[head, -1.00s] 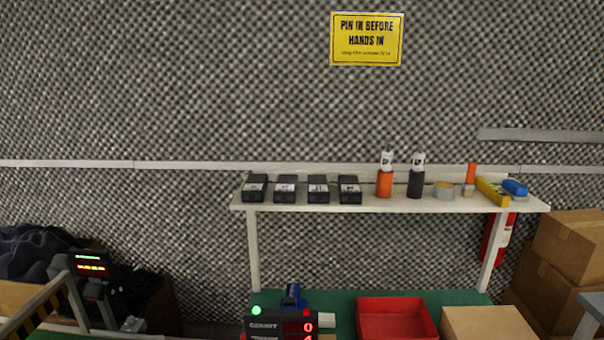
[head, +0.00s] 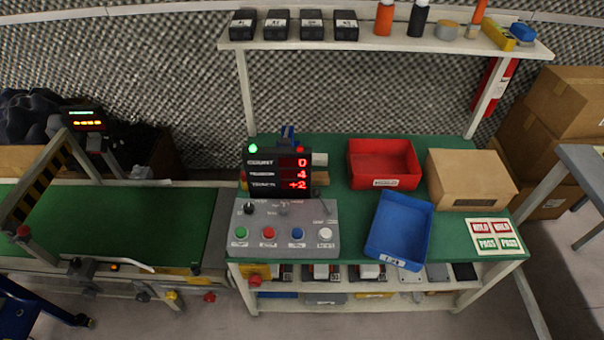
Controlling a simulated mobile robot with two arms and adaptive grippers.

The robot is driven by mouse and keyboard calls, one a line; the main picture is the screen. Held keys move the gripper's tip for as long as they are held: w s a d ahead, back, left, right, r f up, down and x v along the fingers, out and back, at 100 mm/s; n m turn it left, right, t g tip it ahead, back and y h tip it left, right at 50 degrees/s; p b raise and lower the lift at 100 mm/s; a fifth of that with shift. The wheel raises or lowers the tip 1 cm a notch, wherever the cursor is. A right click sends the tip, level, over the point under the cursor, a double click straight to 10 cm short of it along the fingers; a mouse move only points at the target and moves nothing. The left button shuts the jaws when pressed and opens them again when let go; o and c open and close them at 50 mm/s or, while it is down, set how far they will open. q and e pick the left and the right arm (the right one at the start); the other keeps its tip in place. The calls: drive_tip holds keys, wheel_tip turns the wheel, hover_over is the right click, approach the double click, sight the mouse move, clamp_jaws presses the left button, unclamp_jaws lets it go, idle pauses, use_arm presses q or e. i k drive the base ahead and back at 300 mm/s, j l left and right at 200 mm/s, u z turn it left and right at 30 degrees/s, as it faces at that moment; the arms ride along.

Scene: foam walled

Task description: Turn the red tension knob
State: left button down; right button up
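Several red parts show, and no readable label tells me which is the tension knob. A red knob (head: 209,297) sits low on the front of the conveyor, right of a yellow knob (head: 171,295). Another red knob (head: 255,280) is under the left front edge of the bench. A red button (head: 268,233) is on the grey control panel (head: 285,216), beside a black knob (head: 249,208). The display (head: 278,172) above it reads 0, 4 and +2 in red, with a green lamp lit. Neither of my grippers is in view.
The green conveyor belt (head: 120,228) on the left is empty. The bench holds a red bin (head: 384,181), a blue tray (head: 382,232) and a cardboard box (head: 471,180). A shelf (head: 350,44) stands above. A blue wheeled frame (head: 22,318) is at lower left. Floor shows in front.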

sight(210, 297)
drive_tip(key=u, duration=1.3)
drive_tip(key=i+j+z, duration=0.1)
drive_tip(key=j+z, duration=0.35)
drive_tip(key=j, duration=1)
drive_tip(key=k+j+z, duration=0.1)
drive_tip(key=j+z, duration=0.4)
drive_tip(key=j, duration=1)
